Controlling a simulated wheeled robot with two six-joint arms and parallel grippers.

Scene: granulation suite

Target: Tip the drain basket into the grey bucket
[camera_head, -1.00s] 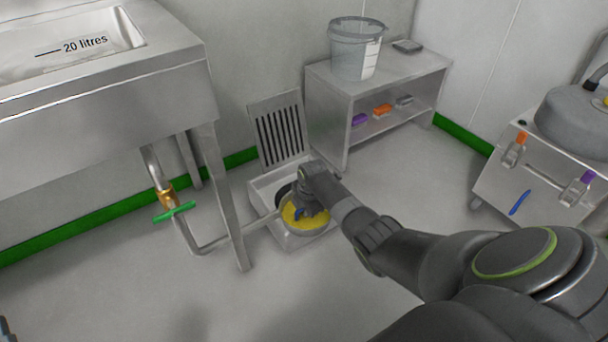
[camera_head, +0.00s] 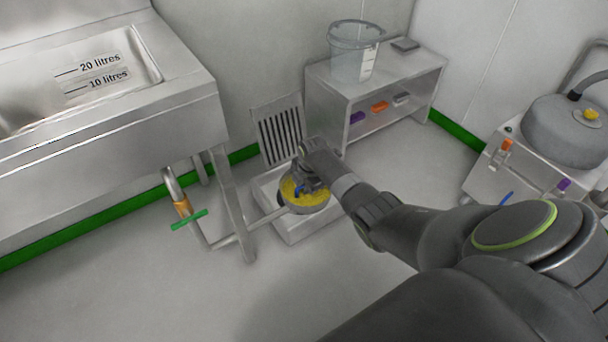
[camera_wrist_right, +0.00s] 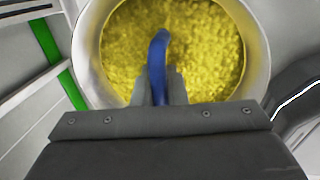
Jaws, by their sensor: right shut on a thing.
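The drain basket (camera_head: 310,209) is a round metal cup filled with yellow granular stuff (camera_head: 290,189). In the right wrist view the basket (camera_wrist_right: 86,52) is seen from above, with a blue handle (camera_wrist_right: 158,58) in front of the yellow contents. My right gripper (camera_head: 306,184) is shut on this handle and holds the basket, which looks about level, just over the open drain box (camera_head: 297,234). The grey bucket (camera_head: 347,65) is translucent and stands upright on the metal bench at the back. My left gripper is not in view.
A slotted grate (camera_head: 280,135) leans upright behind the drain box. A sink (camera_head: 150,125) with a pipe and green valve handle (camera_head: 189,220) stands left. The bench (camera_head: 340,92) holds small coloured items on its shelf. A wheeled machine (camera_head: 545,160) stands right.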

